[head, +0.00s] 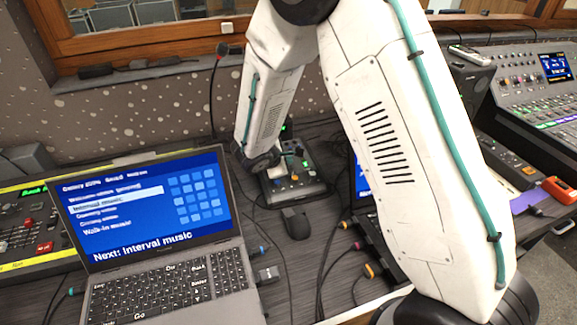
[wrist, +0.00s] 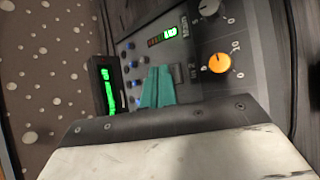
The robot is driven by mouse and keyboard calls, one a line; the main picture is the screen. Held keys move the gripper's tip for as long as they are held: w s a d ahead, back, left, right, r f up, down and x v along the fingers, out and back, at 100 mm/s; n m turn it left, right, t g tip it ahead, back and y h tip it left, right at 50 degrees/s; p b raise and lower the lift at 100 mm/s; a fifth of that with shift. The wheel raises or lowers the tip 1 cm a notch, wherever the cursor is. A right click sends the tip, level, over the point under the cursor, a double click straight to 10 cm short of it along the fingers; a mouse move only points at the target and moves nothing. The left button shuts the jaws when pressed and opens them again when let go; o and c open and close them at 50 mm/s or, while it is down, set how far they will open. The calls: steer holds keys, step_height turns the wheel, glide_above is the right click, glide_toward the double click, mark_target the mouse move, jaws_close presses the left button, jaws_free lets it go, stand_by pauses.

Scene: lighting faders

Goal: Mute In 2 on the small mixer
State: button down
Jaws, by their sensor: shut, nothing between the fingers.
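The small mixer (head: 307,188) stands on the desk behind the mouse in the head view, partly hidden by my arm. In the wrist view its dark panel (wrist: 262,100) shows an orange knob (wrist: 219,63), a black knob (wrist: 209,9), several small blue controls and a lit level meter (wrist: 162,37). Small lettering beside the fingers is hard to read. My gripper (wrist: 158,70) is shut and empty, its teal fingertips over the panel between the blue controls and the orange knob. I cannot tell whether they touch it. The In 2 mute control cannot be made out.
A laptop (head: 150,215) with a blue screen stands at left, and a mouse (head: 296,222) and cables lie in front of the mixer. A green-lit display (wrist: 106,86) is beside the panel. A larger console (head: 530,85) stands at right.

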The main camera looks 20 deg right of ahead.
stand_by(0.3)
steer(key=shift+f, duration=0.45)
steer(key=shift+r, duration=0.1)
stand_by(0.3)
steer(key=shift+r, duration=0.4)
steer(key=shift+r, duration=0.1)
steer(key=shift+s+r, duration=0.15)
steer(key=shift+r, duration=1.3)
steer(key=shift+s+r, duration=0.15)
steer(key=shift+r, duration=1.25)
